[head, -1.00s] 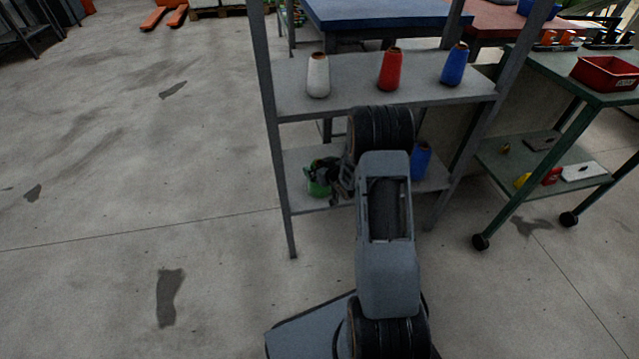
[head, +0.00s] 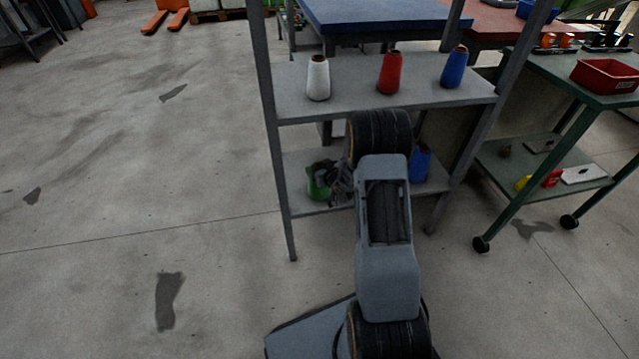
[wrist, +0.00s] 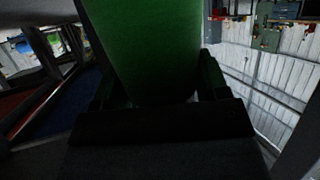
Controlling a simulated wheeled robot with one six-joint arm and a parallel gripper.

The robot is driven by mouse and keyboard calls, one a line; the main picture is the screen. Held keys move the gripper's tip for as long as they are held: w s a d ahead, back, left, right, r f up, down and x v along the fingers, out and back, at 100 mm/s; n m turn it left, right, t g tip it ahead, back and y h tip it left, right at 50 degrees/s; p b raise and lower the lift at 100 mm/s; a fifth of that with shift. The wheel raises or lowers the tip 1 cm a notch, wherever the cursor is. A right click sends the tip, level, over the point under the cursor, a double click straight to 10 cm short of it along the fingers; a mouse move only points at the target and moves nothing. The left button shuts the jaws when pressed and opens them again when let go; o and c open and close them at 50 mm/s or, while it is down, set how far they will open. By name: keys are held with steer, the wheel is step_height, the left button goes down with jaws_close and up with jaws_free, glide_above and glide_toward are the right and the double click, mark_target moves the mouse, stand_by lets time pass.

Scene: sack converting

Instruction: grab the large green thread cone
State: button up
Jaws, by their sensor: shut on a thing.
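The green thread cone (head: 316,186) is at the left of the lower shelf (head: 305,208) in the head view, partly hidden by my gripper (head: 337,180). In the wrist view the green cone (wrist: 155,45) fills the upper middle, between the two fingers of my gripper (wrist: 157,85). The fingers are shut on it, one on each side. Whether its base touches the shelf cannot be told.
A white cone (head: 318,80), a red cone (head: 389,74) and a blue cone (head: 454,68) stand on the upper shelf (head: 350,100). Another blue cone (head: 420,163) stands on the lower shelf, right of my arm. A green cart (head: 560,180) stands to the right. The floor at left is clear.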

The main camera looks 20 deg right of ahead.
jaws_close()
steer(key=shift+r, duration=0.1)
